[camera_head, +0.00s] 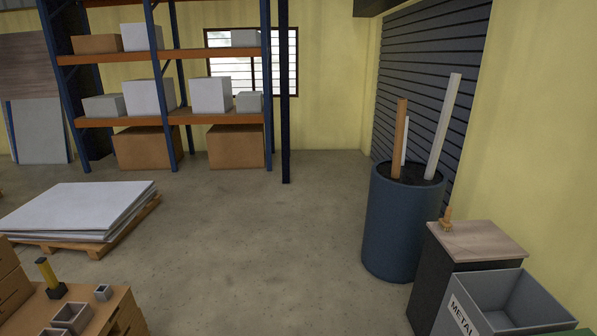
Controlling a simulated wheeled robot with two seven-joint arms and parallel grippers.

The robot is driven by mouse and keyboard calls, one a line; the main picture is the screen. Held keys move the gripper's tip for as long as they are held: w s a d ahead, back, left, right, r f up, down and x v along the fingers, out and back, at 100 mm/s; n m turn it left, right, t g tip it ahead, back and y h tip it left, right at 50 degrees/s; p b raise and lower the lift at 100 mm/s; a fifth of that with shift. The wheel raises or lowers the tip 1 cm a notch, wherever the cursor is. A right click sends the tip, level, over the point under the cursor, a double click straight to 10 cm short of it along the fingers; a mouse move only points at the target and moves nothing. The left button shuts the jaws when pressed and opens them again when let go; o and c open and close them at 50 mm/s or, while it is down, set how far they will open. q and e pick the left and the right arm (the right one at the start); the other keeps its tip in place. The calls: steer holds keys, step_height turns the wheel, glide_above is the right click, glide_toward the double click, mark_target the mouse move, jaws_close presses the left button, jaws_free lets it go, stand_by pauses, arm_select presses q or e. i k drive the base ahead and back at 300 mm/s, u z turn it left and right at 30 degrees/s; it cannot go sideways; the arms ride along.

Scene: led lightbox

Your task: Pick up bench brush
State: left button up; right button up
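No object is plain to me as the bench brush. A small orange-brown item (446,219) stands at the left corner of the wood-topped cabinet (485,243) on the right, too small to identify. A yellow upright piece with a dark base (48,275) stands on the wooden bench or crate top (103,312) at lower left; I cannot tell whether it is a brush. Neither of my grippers is in view.
A blue barrel (400,230) with upright boards stands beside the cabinet. A grey bin marked METAL (505,300) is in front. Small grey boxes (72,316) sit at lower left. White sheets on a pallet (80,208) lie left. The middle floor is clear.

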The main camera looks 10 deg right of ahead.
mark_target(444, 223)
steer(key=i, duration=2.35)
steer(key=z, duration=0.95)
steer(key=i, duration=1.1)
steer(key=z, duration=0.35)
